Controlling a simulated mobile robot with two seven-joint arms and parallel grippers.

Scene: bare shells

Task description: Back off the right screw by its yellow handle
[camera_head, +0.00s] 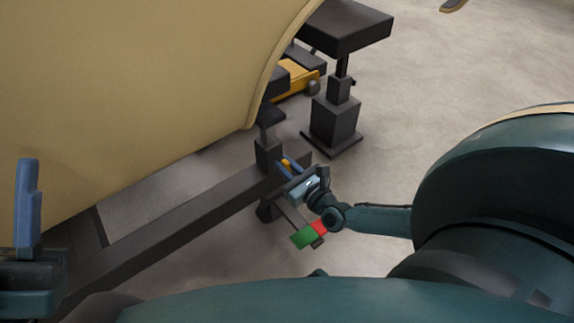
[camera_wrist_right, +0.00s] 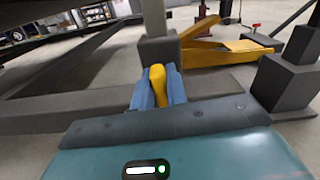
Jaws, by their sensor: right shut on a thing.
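The yellow handle (camera_wrist_right: 157,88) sits between the two blue fingers of my right gripper (camera_wrist_right: 159,92) in the right wrist view. The fingers are shut on it, one on each side. In the head view only a small bit of the yellow handle (camera_head: 286,163) shows at the tips of my right gripper (camera_head: 289,167). The handle is close in front of a dark upright post (camera_wrist_right: 160,50) on the dark beam. The screw itself cannot be made out. My left gripper (camera_head: 27,205) shows at the left edge of the head view, and its opening cannot be judged.
A large beige shell (camera_head: 130,80) hangs over the dark beam (camera_head: 170,220) in the head view. A dark stand (camera_head: 333,125) is on the floor behind my right gripper. A yellow jack-like part (camera_wrist_right: 215,52) lies behind the post. Bare floor (camera_head: 450,70) shows at upper right.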

